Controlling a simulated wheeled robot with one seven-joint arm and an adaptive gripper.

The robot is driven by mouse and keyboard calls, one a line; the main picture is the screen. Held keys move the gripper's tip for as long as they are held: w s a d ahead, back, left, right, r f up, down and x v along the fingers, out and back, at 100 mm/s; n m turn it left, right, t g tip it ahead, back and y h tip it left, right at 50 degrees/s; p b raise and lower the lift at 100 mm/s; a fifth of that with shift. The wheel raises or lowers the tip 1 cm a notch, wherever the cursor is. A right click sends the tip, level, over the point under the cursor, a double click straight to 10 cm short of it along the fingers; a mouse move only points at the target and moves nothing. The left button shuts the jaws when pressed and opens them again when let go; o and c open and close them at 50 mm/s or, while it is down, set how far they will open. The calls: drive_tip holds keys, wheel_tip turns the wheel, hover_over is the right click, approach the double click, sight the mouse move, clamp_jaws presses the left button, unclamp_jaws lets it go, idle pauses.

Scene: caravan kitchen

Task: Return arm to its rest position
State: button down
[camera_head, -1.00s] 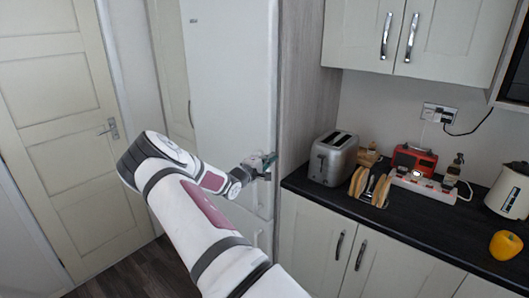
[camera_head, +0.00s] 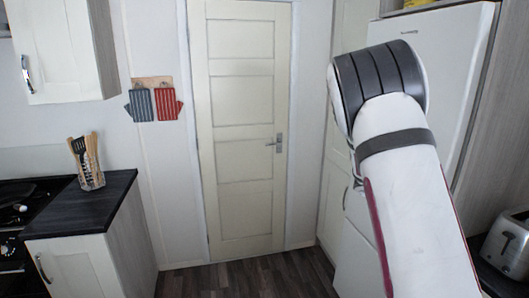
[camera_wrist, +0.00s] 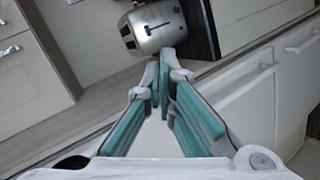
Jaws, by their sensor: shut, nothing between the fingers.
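My arm (camera_head: 405,190) stretches up from the lower right in the head view, with its dark-banded elbow in front of the white fridge (camera_head: 450,70). My gripper is not visible in the head view. In the wrist view my gripper (camera_wrist: 163,78) is shut and empty, its teal-padded fingers meeting at the tips. The tips point toward the silver toaster (camera_wrist: 152,27), which lies beyond them; the exact gap cannot be told.
A cream door (camera_head: 240,165) stands ahead with open floor (camera_head: 255,277) before it. At left are a dark worktop (camera_head: 80,212), a utensil holder (camera_head: 90,178) and a hob (camera_head: 15,205). Oven mitts (camera_head: 155,104) hang on the wall. The toaster also shows at the right edge (camera_head: 507,245).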

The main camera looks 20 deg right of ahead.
drive_tip(key=s+a+r+n+t+y, duration=0.2)
drive_tip(key=s+a+r+y, duration=0.1)
drive_tip(key=a, duration=1.1)
drive_tip(key=s+a+r+n+t+y+b, duration=0.1)
drive_tip(key=s+a+r+t+y, duration=0.2)
drive_tip(key=s+a, duration=0.4)
drive_tip(key=s+a+r+n+t+y, duration=0.2)
drive_tip(key=s+a+r+t+y, duration=0.1)
drive_tip(key=a, duration=1.7)
drive_tip(key=s+r+y, duration=0.1)
drive_tip(key=s+y, duration=0.1)
drive_tip(key=y, duration=0.1)
drive_tip(key=shift+s+a+r+n, duration=0.3)
drive_tip(key=shift+s+a+r, duration=0.05)
drive_tip(key=shift+a, duration=0.05)
